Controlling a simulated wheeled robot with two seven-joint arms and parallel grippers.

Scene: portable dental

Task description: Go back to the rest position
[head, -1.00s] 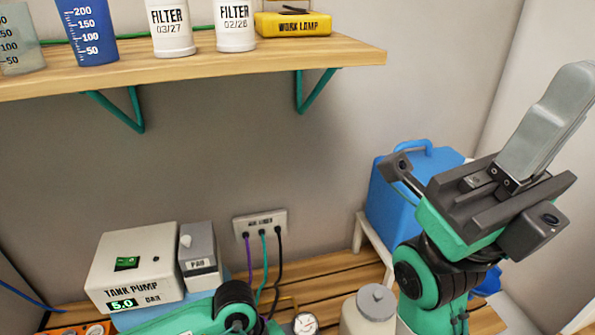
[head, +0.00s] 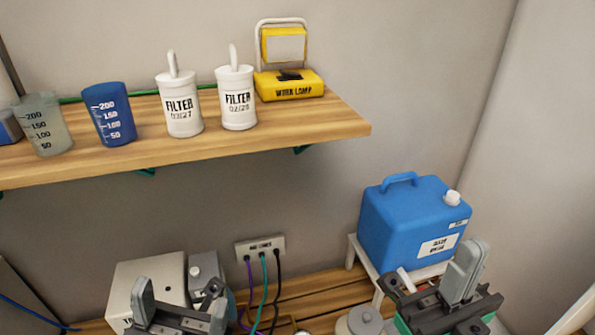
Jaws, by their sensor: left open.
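My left gripper (head: 180,298) is at the bottom left, in front of the tank pump box. Its two grey fingers point up and stand well apart, with nothing between them. My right gripper (head: 468,262) is at the lower right, in front of the blue water canister (head: 412,222). Its grey fingers point up and appear to be together at the middle of the dark rail, with nothing seen held. Most of both arms lies below the picture.
A wooden shelf (head: 250,135) holds a grey cup (head: 43,125), a blue cup (head: 108,115), two white filters (head: 181,108) (head: 237,98) and a yellow work lamp (head: 290,86). Below stand the tank pump (head: 140,278), a wall socket (head: 260,248) with cables and a lidded jar (head: 364,322).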

